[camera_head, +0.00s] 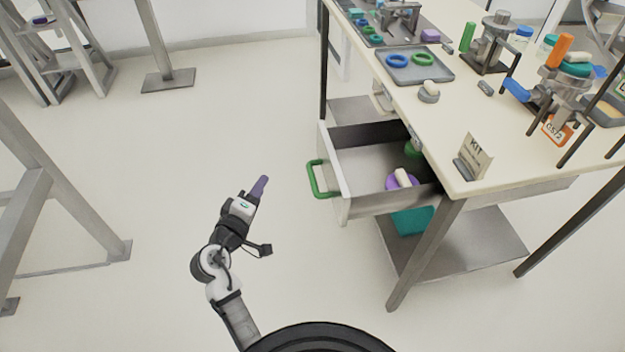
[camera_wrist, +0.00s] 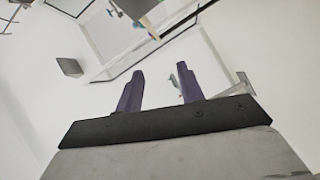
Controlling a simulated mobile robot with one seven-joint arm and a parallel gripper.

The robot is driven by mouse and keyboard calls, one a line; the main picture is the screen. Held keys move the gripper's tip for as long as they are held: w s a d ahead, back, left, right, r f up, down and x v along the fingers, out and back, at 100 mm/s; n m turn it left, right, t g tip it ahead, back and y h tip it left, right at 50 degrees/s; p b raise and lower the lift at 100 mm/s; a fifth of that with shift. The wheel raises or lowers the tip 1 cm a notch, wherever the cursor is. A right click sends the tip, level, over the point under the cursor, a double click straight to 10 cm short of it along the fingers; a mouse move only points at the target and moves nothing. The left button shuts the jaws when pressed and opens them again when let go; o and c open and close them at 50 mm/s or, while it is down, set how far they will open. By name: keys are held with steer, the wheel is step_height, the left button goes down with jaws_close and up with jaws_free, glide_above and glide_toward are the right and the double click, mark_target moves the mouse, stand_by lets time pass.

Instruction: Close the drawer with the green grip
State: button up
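The drawer (camera_head: 358,207) under the workbench is pulled out to the left. A green grip (camera_head: 316,179) is on its front face. Inside the drawer lie a purple round thing with a pale cylinder (camera_head: 402,179) and a green item (camera_head: 413,149). My gripper (camera_head: 261,184) is left of the green grip, apart from it, over open floor. In the wrist view my gripper's two purple fingers (camera_wrist: 160,82) stand apart with nothing between them. The gripper is open and empty.
The workbench top (camera_head: 462,100) carries a grey tray with blue and green rings (camera_head: 423,66), a KIT sign (camera_head: 473,158) and several fixtures. A lower shelf (camera_head: 470,255) holds a teal bin (camera_head: 411,220). Grey frames (camera_head: 30,190) stand at left. Floor between is clear.

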mark_target(313, 178)
steer(key=s+d+f+g+h, duration=0.2)
steer(key=d+f+h, duration=0.2)
steer(key=d+f, duration=0.15)
steer(key=shift+y, duration=0.3)
steer(key=p+x, duration=0.1)
steer(key=x, duration=0.3)
steer(key=p+x, duration=0.1)
steer(key=x, duration=0.4)
steer(key=r+p+x, duration=0.1)
steer(key=x, duration=0.3)
steer(key=shift+w+d, duration=0.15)
steer(key=shift+d, duration=0.15)
jaws_close()
